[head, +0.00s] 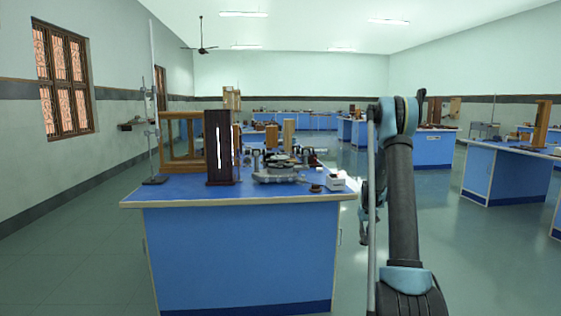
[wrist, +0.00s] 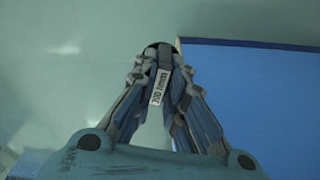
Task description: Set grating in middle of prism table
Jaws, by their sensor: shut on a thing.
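My gripper (wrist: 162,58) is shut on a small grating (wrist: 159,86) with a white label, which seems to read "300 l/mm". In the head view my gripper (head: 364,230) hangs partly hidden behind my arm, right of the near bench; the grating cannot be made out there. The spectrometer (head: 276,176) stands on the right half of that bench, apart from my gripper. Its prism table is too small and crowded to make out clearly.
The near blue bench (head: 240,255) also shows in the wrist view (wrist: 265,85), beside my gripper. A dark lamp housing with a bright slit (head: 218,148), a wooden frame (head: 180,140) and a white box (head: 335,184) stand on it. Open floor lies around it.

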